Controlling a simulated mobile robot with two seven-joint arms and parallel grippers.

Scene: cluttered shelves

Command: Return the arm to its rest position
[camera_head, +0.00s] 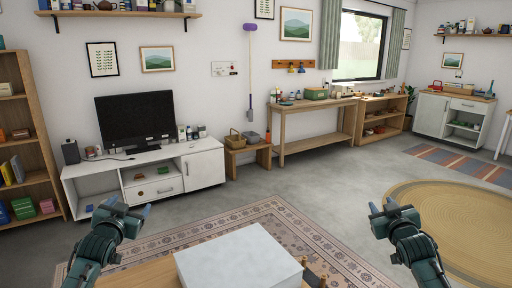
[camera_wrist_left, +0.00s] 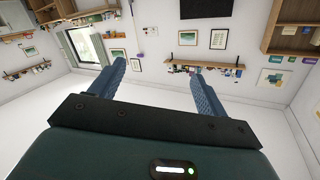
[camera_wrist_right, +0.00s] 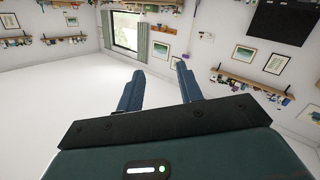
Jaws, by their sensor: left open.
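My left gripper (camera_head: 128,212) is raised at the lower left of the head view. In the left wrist view its two blue fingers (camera_wrist_left: 157,85) stand apart with nothing between them. My right gripper (camera_head: 386,208) is raised at the lower right of the head view. In the right wrist view its fingers (camera_wrist_right: 158,85) also stand apart and empty. Both grippers are apart from the furniture.
A white box-like surface (camera_head: 240,260) lies between my arms at the bottom. A patterned rug (camera_head: 290,235) and a round woven rug (camera_head: 460,215) cover the floor. A TV stand (camera_head: 150,180), bookshelf (camera_head: 40,150) and wooden workbench (camera_head: 315,104) stand along the walls. The middle floor is clear.

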